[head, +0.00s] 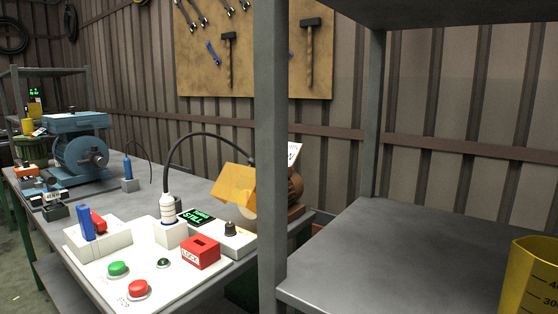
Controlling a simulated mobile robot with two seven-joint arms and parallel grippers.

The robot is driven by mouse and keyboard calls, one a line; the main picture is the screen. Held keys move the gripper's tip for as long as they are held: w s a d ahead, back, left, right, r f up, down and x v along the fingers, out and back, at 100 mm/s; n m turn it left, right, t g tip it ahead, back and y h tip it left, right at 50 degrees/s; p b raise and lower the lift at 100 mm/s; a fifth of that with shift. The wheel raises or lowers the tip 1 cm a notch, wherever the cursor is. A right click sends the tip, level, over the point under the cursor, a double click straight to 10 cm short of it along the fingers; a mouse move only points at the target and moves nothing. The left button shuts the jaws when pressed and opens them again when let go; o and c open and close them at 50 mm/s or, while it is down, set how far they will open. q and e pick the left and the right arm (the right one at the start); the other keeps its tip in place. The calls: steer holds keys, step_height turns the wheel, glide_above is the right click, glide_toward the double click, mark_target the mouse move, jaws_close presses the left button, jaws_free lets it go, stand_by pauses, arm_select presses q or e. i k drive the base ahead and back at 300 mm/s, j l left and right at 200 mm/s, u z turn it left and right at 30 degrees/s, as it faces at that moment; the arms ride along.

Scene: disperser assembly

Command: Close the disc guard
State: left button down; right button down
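An orange-yellow guard (233,185), apparently the disc guard, sits tilted on a small machine with a brown ribbed motor (294,188) at the table's right end. A pale round part (248,206), perhaps the disc, shows at the guard's lower edge. The guard looks raised, but I cannot tell exactly how far open it is. A grey shelf post hides part of the machine. Neither of my grippers is in view.
A white panel (192,276) with green and red buttons, a red LOCK block (200,252) and a corded white plug stands before the guard. A blue machine (80,150) is farther left. A grey shelf (400,250) with a yellow beaker (530,280) is at right.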

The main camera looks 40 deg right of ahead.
mark_target(249, 172)
steer(key=k+z, duration=0.1)
steer(key=k, duration=0.65)
steer(key=z, duration=2.45)
steer(key=k+j, duration=0.1)
steer(key=j, duration=0.25)
steer(key=k+j, duration=0.15)
steer(key=j, duration=0.2)
steer(key=k+j, duration=0.1)
steer(key=j, duration=0.25)
steer(key=k+j+z, duration=0.1)
steer(key=j, duration=0.3)
steer(key=k+j, duration=0.15)
steer(key=j, duration=0.2)
steer(key=k+j, duration=0.15)
steer(key=j, duration=0.15)
